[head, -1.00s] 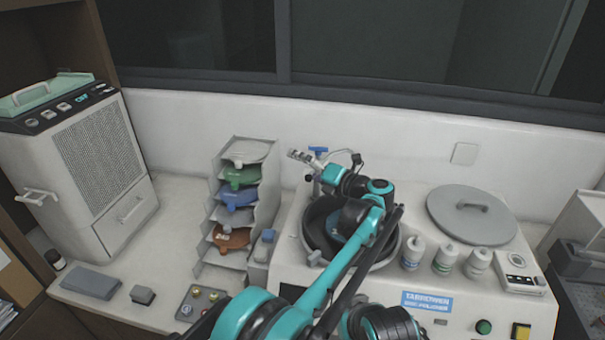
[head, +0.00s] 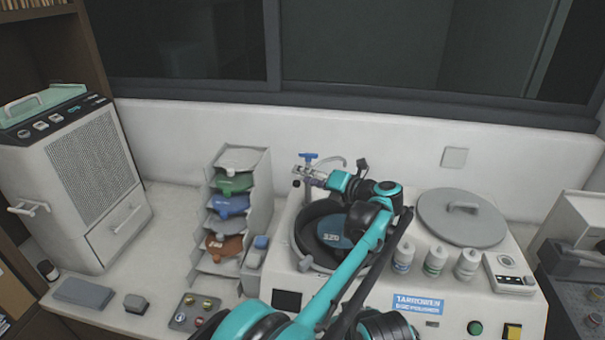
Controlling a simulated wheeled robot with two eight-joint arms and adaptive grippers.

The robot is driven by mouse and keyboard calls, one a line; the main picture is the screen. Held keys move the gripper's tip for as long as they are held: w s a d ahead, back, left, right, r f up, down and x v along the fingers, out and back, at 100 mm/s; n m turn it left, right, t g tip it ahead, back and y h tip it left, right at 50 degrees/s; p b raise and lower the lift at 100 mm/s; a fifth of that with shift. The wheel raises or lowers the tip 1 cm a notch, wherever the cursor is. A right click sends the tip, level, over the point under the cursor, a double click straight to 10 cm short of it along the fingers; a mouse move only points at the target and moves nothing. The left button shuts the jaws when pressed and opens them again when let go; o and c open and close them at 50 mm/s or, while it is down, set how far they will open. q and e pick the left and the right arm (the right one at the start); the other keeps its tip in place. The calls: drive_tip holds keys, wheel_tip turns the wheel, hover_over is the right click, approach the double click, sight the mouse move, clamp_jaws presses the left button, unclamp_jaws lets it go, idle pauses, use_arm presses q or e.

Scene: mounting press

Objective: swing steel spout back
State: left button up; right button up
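The tap with a blue handle (head: 309,156) stands at the back left of the polisher (head: 520,280). A thin, pale curved spout (head: 333,158) seems to reach right from it, behind my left wrist; its end is hidden or too small to make out. My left gripper (head: 303,178) is at the tap's column, just below the blue handle. Its fingers overlap the column, and I cannot tell whether they touch or grip it. The black bowl (head: 306,232) with a blue disc marked 320 (head: 333,232) lies below my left arm. My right gripper is not in view.
A grey lid (head: 485,225) covers the right-hand bowl. Several white bottles (head: 436,260) stand right of my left arm. A rack of coloured discs (head: 262,190) stands left of the polisher. The wall is close behind the tap.

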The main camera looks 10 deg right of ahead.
use_arm(q)
drive_tip(key=f+v, duration=0.1)
drive_tip(key=v, duration=0.5)
drive_tip(key=shift+s, duration=0.3)
drive_tip(key=shift+f, duration=0.1)
idle(0.3)
